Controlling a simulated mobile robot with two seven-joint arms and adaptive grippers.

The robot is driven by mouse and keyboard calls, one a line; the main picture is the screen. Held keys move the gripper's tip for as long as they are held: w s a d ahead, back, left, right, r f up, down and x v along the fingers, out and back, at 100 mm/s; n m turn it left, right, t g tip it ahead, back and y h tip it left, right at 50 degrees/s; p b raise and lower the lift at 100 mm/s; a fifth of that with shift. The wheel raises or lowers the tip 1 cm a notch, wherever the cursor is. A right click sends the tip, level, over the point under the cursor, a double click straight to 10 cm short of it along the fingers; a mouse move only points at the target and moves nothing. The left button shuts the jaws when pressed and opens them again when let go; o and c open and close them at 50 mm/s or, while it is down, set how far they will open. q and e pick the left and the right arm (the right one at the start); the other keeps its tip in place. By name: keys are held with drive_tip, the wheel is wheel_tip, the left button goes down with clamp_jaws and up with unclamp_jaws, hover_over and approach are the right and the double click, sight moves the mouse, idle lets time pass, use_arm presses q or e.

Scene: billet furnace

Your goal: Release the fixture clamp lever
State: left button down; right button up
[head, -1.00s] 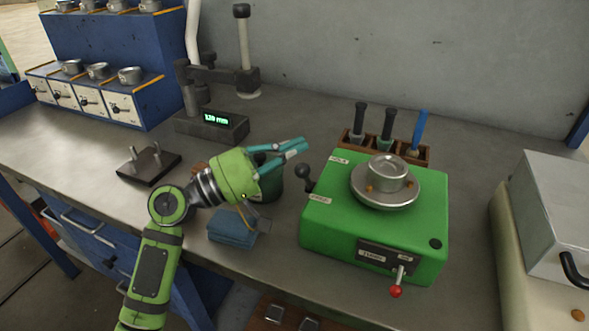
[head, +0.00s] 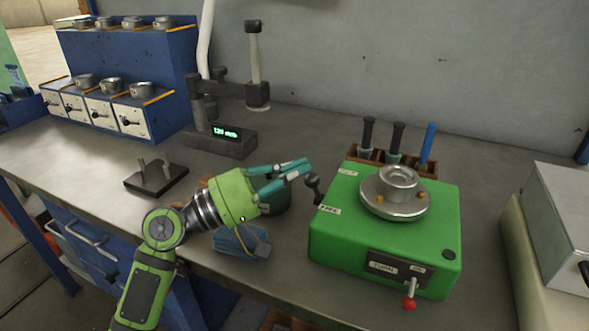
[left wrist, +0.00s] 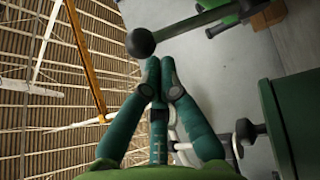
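The fixture is a green box (head: 335,236) on the bench, right of centre in the head view. Its clamp lever (head: 312,181) has a black ball knob and stands up at the box's left side, beside two small labels. In the left wrist view the lever's ball (left wrist: 140,42) is large and close, just past the fingertips. My left gripper (head: 304,167) has its teal fingers drawn together, with nothing visible between them. The fingertips are just left of and above the ball; I cannot tell whether they touch it. My right gripper is not in view.
A metal cup (head: 399,181) sits on the fixture. A red-knobbed lever (head: 410,302) is on its front. A tool rack (head: 372,155) stands behind.

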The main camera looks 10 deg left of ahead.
use_arm(q)
drive_tip(key=v, duration=1.2)
idle(0.3)
